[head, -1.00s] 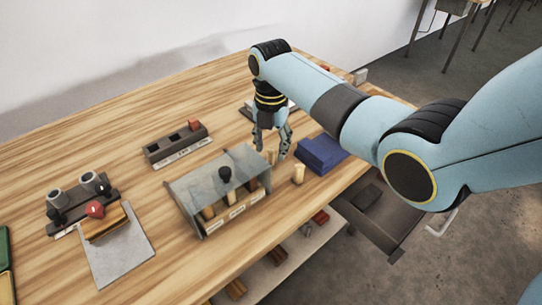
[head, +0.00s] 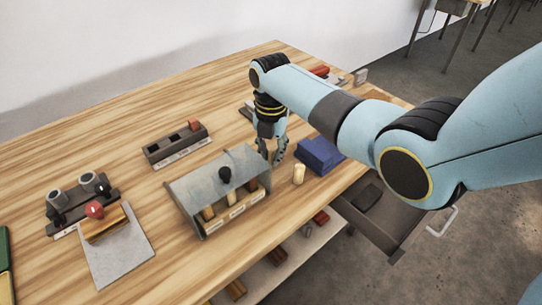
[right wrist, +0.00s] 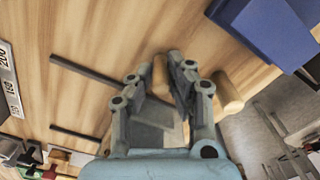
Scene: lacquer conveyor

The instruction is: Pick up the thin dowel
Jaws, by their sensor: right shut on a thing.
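The thin dowel (right wrist: 160,76) is a light wooden peg. In the right wrist view it stands between the fingertips of my right gripper (right wrist: 163,72), which is shut on it. In the head view my right gripper (head: 272,157) points down just behind the rack, and its fingers largely hide the dowel. A thicker pale dowel (head: 299,174) stands upright on the table to the right of the gripper; it also shows in the right wrist view (right wrist: 228,92), close beside one finger. My left gripper is not in view.
A rack (head: 216,180) with a grey cover, black knob and several labelled compartments stands in front of the gripper. A blue box (head: 320,156) lies to the right, near the table edge. A dark slotted block (head: 177,146) is behind left. An open drawer (head: 376,215) juts out below.

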